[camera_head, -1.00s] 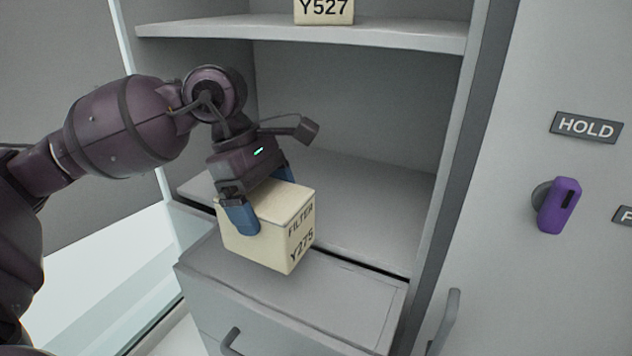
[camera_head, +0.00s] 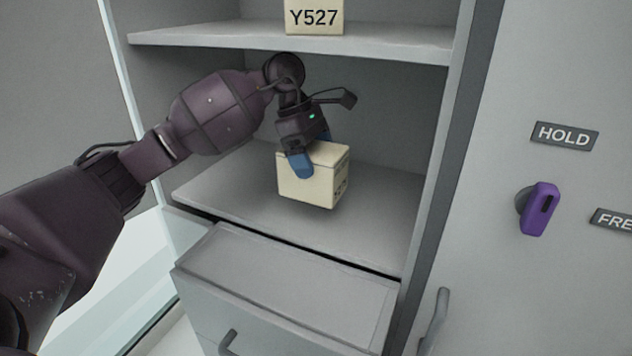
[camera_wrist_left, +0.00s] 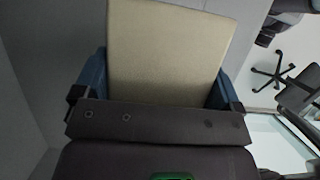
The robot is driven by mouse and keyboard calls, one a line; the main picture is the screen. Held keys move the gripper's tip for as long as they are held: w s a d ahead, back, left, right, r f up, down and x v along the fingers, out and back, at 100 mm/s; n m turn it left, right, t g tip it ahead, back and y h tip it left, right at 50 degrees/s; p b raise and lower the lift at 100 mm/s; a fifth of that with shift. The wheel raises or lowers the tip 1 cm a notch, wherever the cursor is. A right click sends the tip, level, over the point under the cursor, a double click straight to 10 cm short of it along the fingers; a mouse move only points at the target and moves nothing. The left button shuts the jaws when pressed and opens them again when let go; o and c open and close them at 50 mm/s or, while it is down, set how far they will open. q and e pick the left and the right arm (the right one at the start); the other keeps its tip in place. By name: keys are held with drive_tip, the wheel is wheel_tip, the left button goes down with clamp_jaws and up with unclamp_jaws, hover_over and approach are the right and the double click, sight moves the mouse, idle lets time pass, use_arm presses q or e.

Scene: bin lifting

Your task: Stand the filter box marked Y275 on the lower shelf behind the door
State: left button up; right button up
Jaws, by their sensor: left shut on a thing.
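The cream filter box (camera_head: 306,189) is in my left gripper (camera_head: 314,154), inside the lower compartment of the cabinet. Its printed side faces right, and the marking is too slanted to read fully now. The blue fingers are shut on the box from above. In the left wrist view the box (camera_wrist_left: 168,50) fills the space between the fingers. The box is over the lower shelf (camera_head: 385,215); a shadow lies near its base, and I cannot tell if it touches. My right gripper is not in view.
Another box marked Y527 (camera_head: 314,17) stands on the upper shelf (camera_head: 400,41). A drawer (camera_head: 290,285) juts out below the lower shelf. A purple knob (camera_head: 541,209) sits on the right panel between HOLD (camera_head: 564,136) and FREE (camera_head: 612,220) labels. The shelf around the box is clear.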

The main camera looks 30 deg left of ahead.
use_arm(q)
drive_tip(key=shift+w+f, duration=0.2)
drive_tip(key=shift+w, duration=0.2)
wheel_tip(320, 180, down, 2)
drive_tip(key=shift+s+f, duration=0.1)
drive_tip(key=shift+f, duration=0.6)
wheel_tip(320, 180, down, 2)
drive_tip(key=shift+f+p, duration=0.1)
drive_tip(key=shift+p, duration=0.3)
drive_tip(key=shift+w+f, duration=0.25)
drive_tip(key=shift+f, duration=0.4)
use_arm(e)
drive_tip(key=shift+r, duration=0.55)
use_arm(q)
drive_tip(key=o, duration=0.8)
